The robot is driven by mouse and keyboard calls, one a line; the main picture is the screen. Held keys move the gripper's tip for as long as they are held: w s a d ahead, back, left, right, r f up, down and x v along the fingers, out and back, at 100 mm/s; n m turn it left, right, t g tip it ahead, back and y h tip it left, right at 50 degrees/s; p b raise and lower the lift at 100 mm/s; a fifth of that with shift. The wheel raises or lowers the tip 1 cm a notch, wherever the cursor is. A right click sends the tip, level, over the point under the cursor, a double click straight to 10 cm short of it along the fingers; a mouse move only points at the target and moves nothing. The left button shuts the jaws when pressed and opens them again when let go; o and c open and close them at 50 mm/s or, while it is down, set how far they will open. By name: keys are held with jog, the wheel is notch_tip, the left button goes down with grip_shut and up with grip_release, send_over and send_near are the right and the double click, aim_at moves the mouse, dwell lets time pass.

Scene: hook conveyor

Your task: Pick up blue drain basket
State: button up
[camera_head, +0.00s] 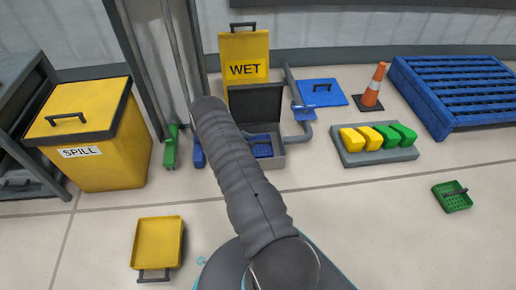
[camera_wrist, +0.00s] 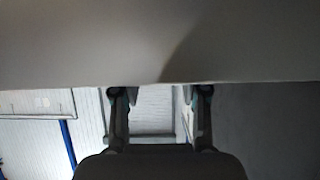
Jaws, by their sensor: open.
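A blue basket with a slotted surface (camera_head: 262,148) shows inside an open grey box (camera_head: 278,158) in the head view, behind my arm. My arm hides part of the box and possibly part of the basket. My gripper (camera_wrist: 160,98) shows in the wrist view with its two fingers spread apart and nothing between them. In the head view the gripper itself is hidden by my arm. I cannot make out the blue basket in the wrist view.
A yellow spill bin (camera_head: 100,165) stands at left, a yellow WET sign (camera_head: 243,45) behind the box. A yellow tray (camera_head: 158,243), green basket (camera_head: 452,203), grey block tray (camera_head: 372,156), cone (camera_head: 374,85) and blue pallet (camera_head: 455,85) sit on the floor. The front right floor is largely clear.

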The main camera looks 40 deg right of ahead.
aim_at(257, 142)
jog(key=shift+w+x, duration=0.2)
jog(key=shift+x, duration=2.45)
jog(key=shift+d+r, duration=0.1)
grip_shut()
